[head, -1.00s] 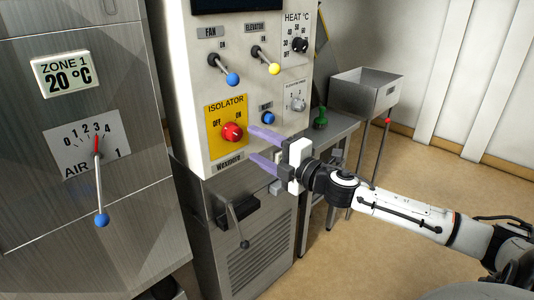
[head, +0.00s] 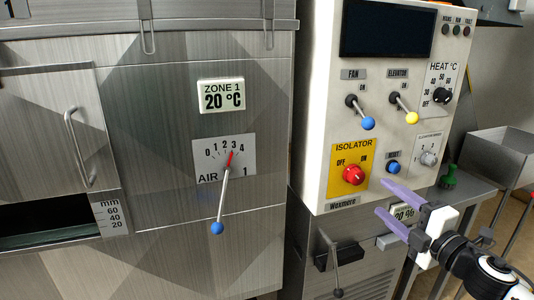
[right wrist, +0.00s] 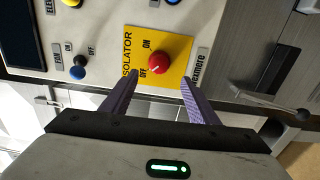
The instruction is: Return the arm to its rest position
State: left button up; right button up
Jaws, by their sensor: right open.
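My right gripper (head: 392,205) is open and empty, its two purple fingers pointing left toward the lower right of the control panel (head: 330,190). The red isolator knob (head: 353,175) on its yellow plate lies left of the fingertips. In the right wrist view the open fingers (right wrist: 158,90) show below the red knob (right wrist: 158,62), one to each side of it, with no visible contact. The white and black forearm (head: 485,272) behind the gripper is mine and comes in from the lower right. My left gripper is not in view.
The panel also carries a blue-tipped fan lever (head: 368,123), a yellow-tipped elevator lever (head: 411,117) and a blue reset knob (head: 393,168). A steel dryer with an air lever (head: 218,227) stands left. A steel hopper (head: 500,155) and a green object (head: 449,176) are at right.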

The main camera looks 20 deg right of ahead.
jog(key=s+a+f+m+g, duration=0.2)
jog(key=s+f+m, duration=0.15)
jog(key=f, duration=0.45)
jog(key=s+a+f+m+g+h, duration=0.1)
jog(key=s+a+f+m, duration=0.25)
jog(key=f, duration=0.55)
jog(key=s+a+f+m+g, duration=0.2)
jog(key=s+f+m, duration=0.15)
jog(key=f, duration=0.45)
jog(key=s+a+f+m+g+y, duration=0.1)
jog(key=s+a+f+m+g, duration=0.3)
jog(key=s+a+f, duration=0.9)
jog(key=s+a+m, duration=0.2)
jog(key=a, duration=0.2)
jog(key=shift+s+g+y, duration=0.2)
jog(key=shift+g+y, duration=0.1)
jog(key=shift+y, duration=0.1)
jog(key=shift+m, duration=0.25)
